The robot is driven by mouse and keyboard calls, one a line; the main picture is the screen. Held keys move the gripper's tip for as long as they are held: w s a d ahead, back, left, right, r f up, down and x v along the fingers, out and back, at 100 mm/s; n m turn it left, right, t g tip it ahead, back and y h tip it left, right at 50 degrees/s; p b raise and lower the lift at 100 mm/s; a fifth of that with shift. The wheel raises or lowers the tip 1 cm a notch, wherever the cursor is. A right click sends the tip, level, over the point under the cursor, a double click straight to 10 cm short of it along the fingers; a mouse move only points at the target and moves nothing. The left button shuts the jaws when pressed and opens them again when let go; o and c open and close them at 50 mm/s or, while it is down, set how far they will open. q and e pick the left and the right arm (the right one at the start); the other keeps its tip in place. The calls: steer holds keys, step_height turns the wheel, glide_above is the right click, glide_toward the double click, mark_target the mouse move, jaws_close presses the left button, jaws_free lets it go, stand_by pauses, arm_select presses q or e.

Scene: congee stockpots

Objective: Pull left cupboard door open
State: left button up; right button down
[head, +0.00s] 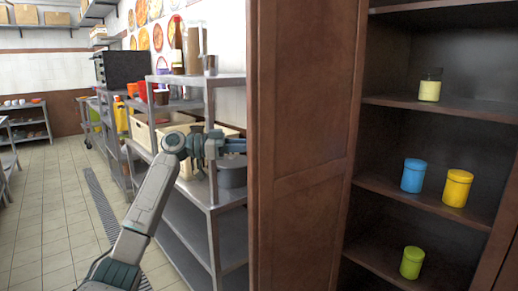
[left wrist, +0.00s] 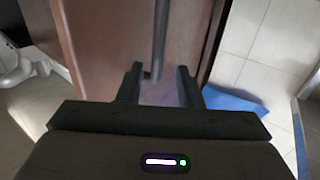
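The left cupboard door (head: 300,150) is brown wood and stands swung wide open, its panel left of the shelf interior in the head view. It also shows in the left wrist view (left wrist: 105,40), with a dark vertical bar handle (left wrist: 159,30). My left gripper (left wrist: 158,72) is open, its two fingers apart on either side of the handle's lower end. I see no finger touching the handle. In the head view my left arm reaches behind the door, which hides the fingertips. My right gripper is not in view.
The open cupboard's shelves (head: 440,108) hold a pale yellow jar (head: 430,86), a blue canister (head: 412,176), a yellow canister (head: 457,188) and a green canister (head: 411,263). A metal rack (head: 212,195) with bins stands close behind my left arm. Tiled floor (head: 45,215) is clear at left.

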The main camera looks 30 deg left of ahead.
arm_select(q)
steer(key=shift+b+v, duration=0.45)
steer(key=shift+v, duration=2.4)
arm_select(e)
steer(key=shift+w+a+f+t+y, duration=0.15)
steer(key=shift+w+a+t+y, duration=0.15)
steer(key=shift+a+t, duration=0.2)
